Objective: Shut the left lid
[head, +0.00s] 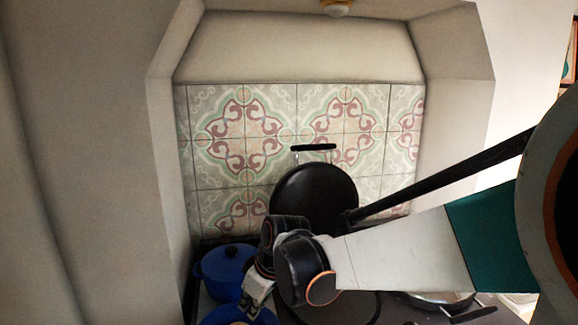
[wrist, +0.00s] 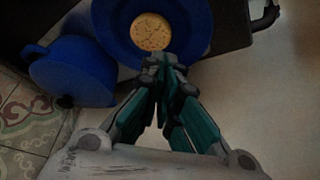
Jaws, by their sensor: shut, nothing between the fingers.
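A round black lid (head: 310,190) stands raised against the tiled wall, with a black bar handle (head: 313,147) at its top. A dark round plate (head: 345,306) lies below it on the stove, partly hidden by my arm. I see no second lid to tell left from right; my arm covers much of the right side. My gripper (head: 250,300) points down in front and to the left of the raised lid, apart from it. In the wrist view its fingertips (wrist: 163,62) are together and empty, over the edge of a blue dish (wrist: 118,28).
A blue lidded pot (head: 225,271) stands at the left, close to my gripper. The blue dish holds a round yellowish item (wrist: 152,31). A metal pan (head: 435,298) sits at the right behind my arm. Walls enclose the stove on both sides.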

